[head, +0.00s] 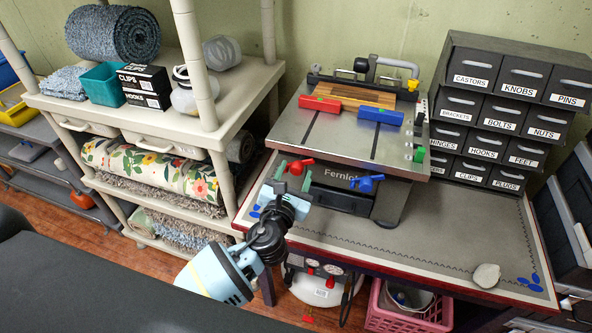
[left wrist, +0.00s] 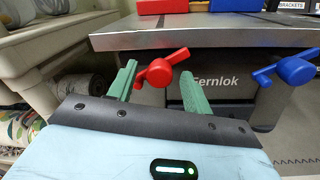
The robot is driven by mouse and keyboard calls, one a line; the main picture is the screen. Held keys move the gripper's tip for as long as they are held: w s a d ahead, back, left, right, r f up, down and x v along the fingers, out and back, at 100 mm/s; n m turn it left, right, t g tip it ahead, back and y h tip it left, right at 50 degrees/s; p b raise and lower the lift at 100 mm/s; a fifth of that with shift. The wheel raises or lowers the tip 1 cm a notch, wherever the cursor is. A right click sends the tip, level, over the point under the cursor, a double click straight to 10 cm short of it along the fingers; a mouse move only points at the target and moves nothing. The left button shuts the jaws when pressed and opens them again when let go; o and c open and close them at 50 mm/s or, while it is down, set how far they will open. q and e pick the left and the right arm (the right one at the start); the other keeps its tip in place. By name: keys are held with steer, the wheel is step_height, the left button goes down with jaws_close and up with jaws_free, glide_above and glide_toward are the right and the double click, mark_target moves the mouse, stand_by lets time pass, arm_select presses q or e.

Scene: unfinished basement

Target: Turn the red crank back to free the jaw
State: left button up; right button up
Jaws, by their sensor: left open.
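The red crank (head: 299,165) sits at the front left of the clamping table (head: 300,128), under its front edge; in the left wrist view the red crank (left wrist: 160,69) shows a round hub and an arm with a knob. My left gripper (head: 293,178) is open at the crank. In the left wrist view its green fingers (left wrist: 158,84) stand on either side of the crank; I cannot tell whether they touch it. The red jaw (head: 320,104) lies on the table top beside a striped wooden board (head: 365,95). My right gripper is not in view.
A blue crank (head: 365,183) is to the right of the red one, and a blue jaw (head: 380,115) lies above it. Labelled drawers (head: 497,123) stand at the right. A shelf with rugs (head: 150,175) is close on the left. The bench top (head: 440,235) is mostly clear at front right.

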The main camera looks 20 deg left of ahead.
arm_select(q)
steer(key=shift+w, duration=0.8)
steer(key=shift+r, duration=0.1)
steer(key=c, duration=1)
steer(key=shift+o, duration=0.2)
steer(key=n, duration=0.5)
steer(key=shift+r+n, duration=0.15)
steer(key=shift+n, duration=0.15)
steer(key=n, duration=0.5)
steer(key=shift+a, duration=0.15)
steer(key=n, duration=0.5)
steer(key=shift+h, duration=0.4)
steer(key=n, duration=0.5)
steer(key=shift+a+n, duration=0.1)
steer(key=shift+n, duration=0.2)
